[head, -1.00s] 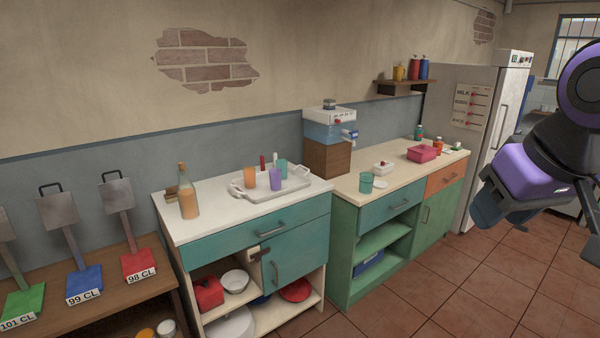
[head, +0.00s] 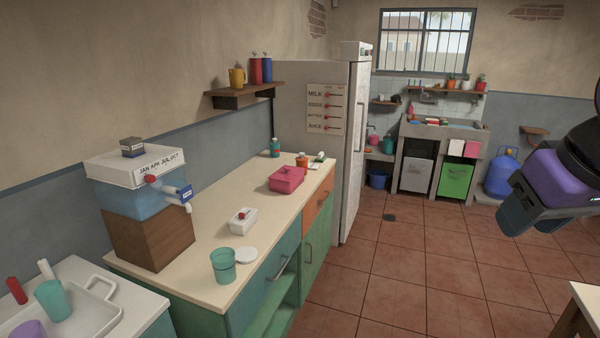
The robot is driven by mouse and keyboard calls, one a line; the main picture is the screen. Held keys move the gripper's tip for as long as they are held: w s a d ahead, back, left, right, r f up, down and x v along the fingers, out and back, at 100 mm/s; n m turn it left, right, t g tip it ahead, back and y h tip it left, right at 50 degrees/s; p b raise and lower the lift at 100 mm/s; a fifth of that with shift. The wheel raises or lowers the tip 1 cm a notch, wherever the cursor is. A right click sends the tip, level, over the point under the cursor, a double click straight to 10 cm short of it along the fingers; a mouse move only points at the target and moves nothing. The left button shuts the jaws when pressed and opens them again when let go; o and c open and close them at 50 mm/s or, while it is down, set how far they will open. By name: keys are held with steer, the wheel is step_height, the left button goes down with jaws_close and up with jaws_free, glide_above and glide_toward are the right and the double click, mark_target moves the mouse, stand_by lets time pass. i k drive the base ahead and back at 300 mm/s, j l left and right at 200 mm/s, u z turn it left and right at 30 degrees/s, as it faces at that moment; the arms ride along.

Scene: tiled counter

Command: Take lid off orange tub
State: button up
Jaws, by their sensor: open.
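No orange tub with a lid shows clearly. A small orange container (head: 302,162) stands at the far end of the cream counter (head: 210,280); it is too small to tell whether it is a tub or has a lid. A pink lidded box (head: 286,179) sits in front of it. My gripper (head: 522,217) is open, at the right edge of the head view, in the air over the floor, far from the counter.
A small white tub (head: 242,220) and a water dispenser (head: 140,200) stand on the counter. A tray (head: 85,318) with cups is at lower left. The fridge (head: 345,150) stands past the counter. Tiled floor (head: 400,270) is open; a wooden table corner (head: 588,300) shows lower right.

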mark_target(301, 159)
steer(key=i+l+z, duration=0.15)
steer(key=i+z, duration=0.2)
steer(key=i, duration=0.55)
steer(key=i+j+z, duration=0.1)
steer(key=i+z, duration=0.3)
steer(key=i, duration=0.45)
steer(key=i+l+u, duration=0.1)
steer(key=i+u, duration=0.35)
steer(key=i+l+u, duration=0.25)
steer(key=i+u, duration=0.2)
steer(key=i+l+u, duration=0.8)
steer(key=l+u, duration=0.15)
steer(key=i+l+u, duration=0.2)
steer(key=l+u, duration=0.25)
steer(key=l, duration=0.25)
